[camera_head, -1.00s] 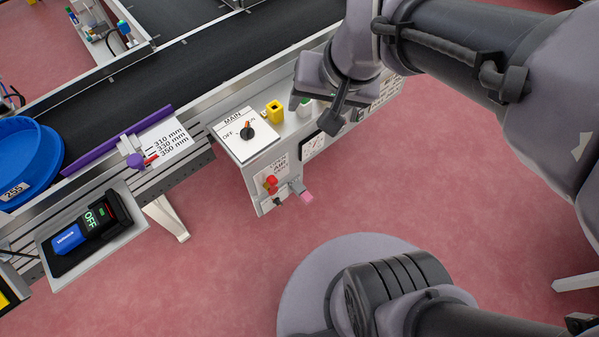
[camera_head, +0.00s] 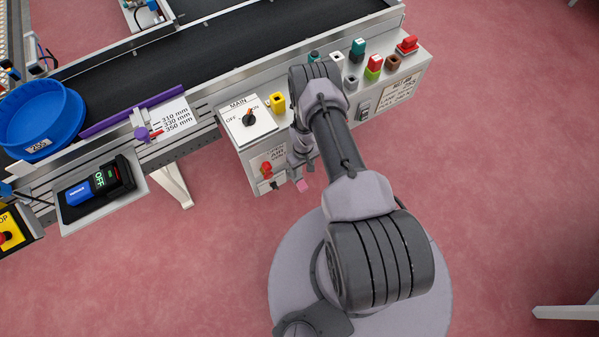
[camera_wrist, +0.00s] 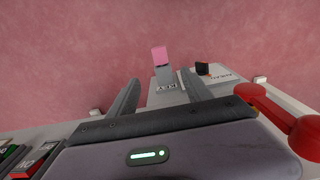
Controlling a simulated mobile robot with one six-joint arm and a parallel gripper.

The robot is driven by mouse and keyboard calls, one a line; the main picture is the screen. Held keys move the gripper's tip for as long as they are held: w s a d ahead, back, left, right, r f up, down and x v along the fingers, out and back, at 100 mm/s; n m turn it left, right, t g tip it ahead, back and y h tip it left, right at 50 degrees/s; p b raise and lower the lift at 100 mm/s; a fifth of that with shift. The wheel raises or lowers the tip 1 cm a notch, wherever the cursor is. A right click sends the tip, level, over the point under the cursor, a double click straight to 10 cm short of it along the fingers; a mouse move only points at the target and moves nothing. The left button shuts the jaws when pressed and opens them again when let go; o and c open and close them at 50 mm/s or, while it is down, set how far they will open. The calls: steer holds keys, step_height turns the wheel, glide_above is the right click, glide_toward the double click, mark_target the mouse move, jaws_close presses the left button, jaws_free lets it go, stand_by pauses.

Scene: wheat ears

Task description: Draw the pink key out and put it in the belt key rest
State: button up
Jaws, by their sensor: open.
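The pink key (camera_head: 301,185) sticks out at the lower front of the grey control panel, beside the red valve. In the wrist view the pink key (camera_wrist: 159,55) stands at the end of a grey block (camera_wrist: 166,77), just beyond my fingertips and near the middle of the gap. My gripper (camera_wrist: 161,77) is open, with nothing between its fingers. I cannot tell which part is the belt key rest; a yellow holder (camera_head: 277,102) with a dark opening stands on the panel top.
The red handle (camera_wrist: 275,112) is close on the right in the wrist view. The MAIN switch (camera_head: 249,119) and several coloured blocks and buttons, such as a brown one (camera_head: 393,62), stand along the panel. Open pink floor lies in front.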

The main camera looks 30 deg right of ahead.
mark_target(303, 185)
step_height(303, 185, down, 16)
steer(key=b, duration=0.7)
steer(key=shift+r, duration=0.2)
steer(key=shift+r, duration=0.1)
jaws_close()
steer(key=shift+s, duration=0.25)
stand_by(0.8)
steer(key=shift+s, duration=0.3)
steer(key=shift+s, duration=0.1)
